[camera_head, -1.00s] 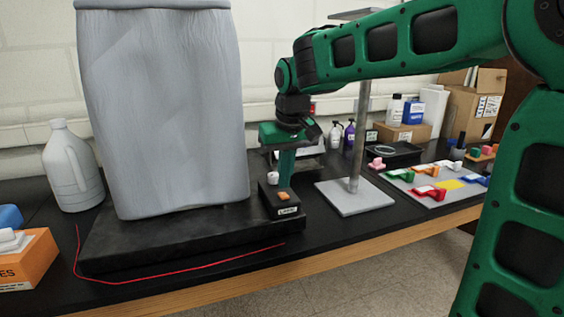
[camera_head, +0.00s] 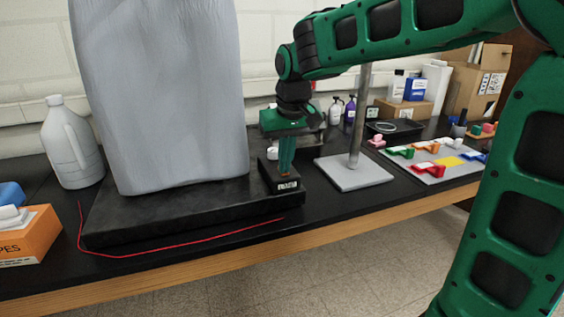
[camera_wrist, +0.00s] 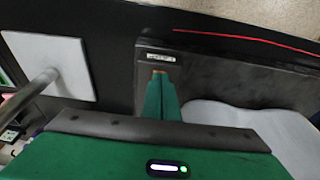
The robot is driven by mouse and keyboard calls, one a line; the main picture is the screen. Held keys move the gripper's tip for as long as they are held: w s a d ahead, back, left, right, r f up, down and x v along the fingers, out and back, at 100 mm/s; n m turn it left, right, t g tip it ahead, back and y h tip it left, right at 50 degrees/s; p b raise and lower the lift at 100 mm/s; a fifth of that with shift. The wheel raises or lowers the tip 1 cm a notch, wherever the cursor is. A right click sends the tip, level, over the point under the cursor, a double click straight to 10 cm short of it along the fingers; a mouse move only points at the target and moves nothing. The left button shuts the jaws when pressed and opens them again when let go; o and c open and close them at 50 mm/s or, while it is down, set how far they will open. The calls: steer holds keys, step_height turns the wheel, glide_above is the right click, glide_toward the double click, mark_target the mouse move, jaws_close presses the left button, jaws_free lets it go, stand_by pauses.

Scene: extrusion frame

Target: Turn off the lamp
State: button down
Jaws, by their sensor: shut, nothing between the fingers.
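A small black switch box (camera_head: 268,178) with a white label (camera_head: 288,186) stands at the right end of the black platform. The label is too small to read surely. My green gripper (camera_head: 286,172) points straight down over the box, its fingers together and empty. The fingertips are at the orange switch on the box top and hide most of it; I cannot tell whether they touch or press it. In the wrist view the closed fingers (camera_wrist: 160,78) end beside the label (camera_wrist: 160,58), with a sliver of orange at their tips. I cannot make out a lit lamp.
A large grey covered object (camera_head: 160,100) stands on the black platform (camera_head: 130,225) left of my gripper. A metal post on a white base (camera_head: 353,173) stands close on the right. A red cord (camera_head: 170,247) runs along the front. A white jug (camera_head: 70,145) is far left.

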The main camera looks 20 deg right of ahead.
steer(key=shift+w, duration=0.1)
steer(key=shift+w+r, duration=0.2)
steer(key=shift+w, duration=0.45)
steer(key=shift+r, duration=0.5)
steer(key=s+v, duration=0.2)
steer(key=v, duration=1)
steer(key=shift+s, duration=0.15)
